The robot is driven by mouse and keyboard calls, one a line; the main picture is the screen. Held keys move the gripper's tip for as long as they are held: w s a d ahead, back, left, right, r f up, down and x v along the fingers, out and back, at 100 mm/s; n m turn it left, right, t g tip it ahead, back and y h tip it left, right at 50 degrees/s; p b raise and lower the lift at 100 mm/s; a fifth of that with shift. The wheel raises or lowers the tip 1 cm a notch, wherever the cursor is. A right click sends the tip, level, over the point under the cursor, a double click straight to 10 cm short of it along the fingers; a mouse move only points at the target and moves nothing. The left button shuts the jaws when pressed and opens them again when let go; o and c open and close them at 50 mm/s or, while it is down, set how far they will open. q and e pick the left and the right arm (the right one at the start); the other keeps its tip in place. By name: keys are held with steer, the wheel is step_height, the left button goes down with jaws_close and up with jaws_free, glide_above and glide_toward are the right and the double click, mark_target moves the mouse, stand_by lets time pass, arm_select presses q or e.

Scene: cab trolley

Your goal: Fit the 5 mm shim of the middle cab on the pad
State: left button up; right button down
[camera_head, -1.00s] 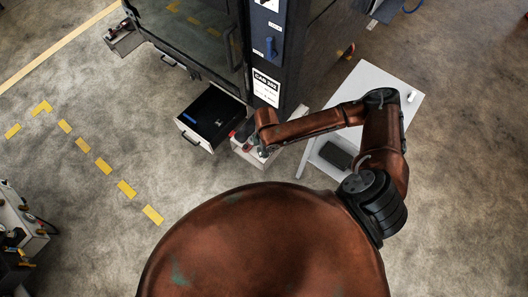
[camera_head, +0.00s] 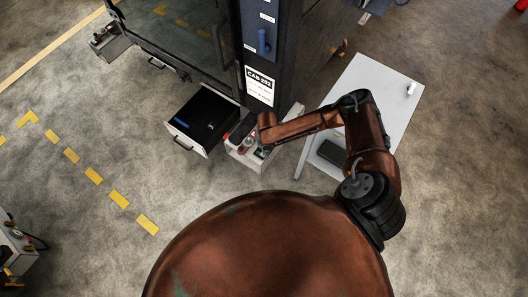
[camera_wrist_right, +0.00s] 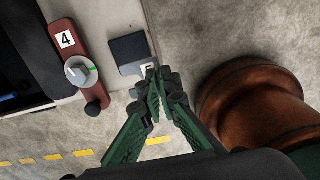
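The middle cab (camera_head: 262,45) is a dark cabinet with a CAB 202 label. A pale ledge (camera_head: 238,158) juts from its foot. My right gripper (camera_head: 262,153) is over the right part of this ledge. In the right wrist view its green-lined fingers (camera_wrist_right: 158,76) are nearly together at the tips. A small white tag reading 5, seemingly the 5 mm shim (camera_wrist_right: 147,68), is at the tips. It lies against a dark square plate (camera_wrist_right: 128,47), which may be the pad. The fingers hide part of the contact, so seating is unclear. My left gripper is out of view.
A red lever (camera_wrist_right: 67,37) with label 4 and a grey knob stands beside the plate. An open drawer (camera_head: 172,125) sits left of the ledge. Open floor lies left.

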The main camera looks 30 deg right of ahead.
steer(key=w+f, duration=0.1)
steer(key=f, duration=0.1)
steer(key=w+d+f+b, duration=0.1)
steer(key=w, duration=0.1)
steer(key=shift+f, duration=0.35)
steer(key=shift+s+f+b, duration=0.1)
steer(key=shift+f+b, duration=0.35)
steer(key=shift+f, duration=0.85)
steer(key=shift+a, duration=0.1)
steer(key=shift+f, duration=0.25)
steer(key=c, duration=2.2)
jaws_free()
steer(key=shift+r, duration=0.1)
steer(key=shift+o, duration=0.2)
steer(key=shift+r, duration=0.1)
